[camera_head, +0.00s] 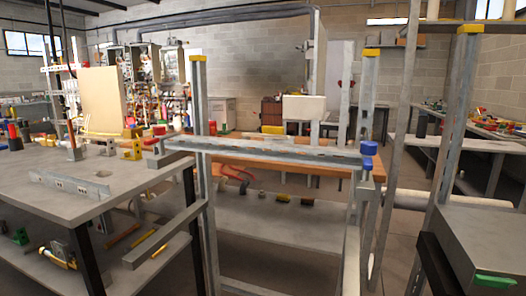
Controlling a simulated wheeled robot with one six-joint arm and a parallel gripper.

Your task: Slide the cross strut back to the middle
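The cross strut (270,153) is a grey metal channel running roughly level between upright posts of a metal frame. Its left end reaches past the left post (200,110), which has a yellow cap, and a small red piece (152,142) shows near that end. Its right end is at the right post (366,100), also yellow-capped, beside a blue knob (369,148). I cannot tell how the strut is fastened or how far it sits from the middle. My gripper is not in view.
A grey workbench (60,215) with tools and parts stands at the left. Another tall yellow-capped post (455,130) stands to the right, above a grey box-like surface (485,240) at the lower right. A wooden-topped bench (290,165) is behind the strut.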

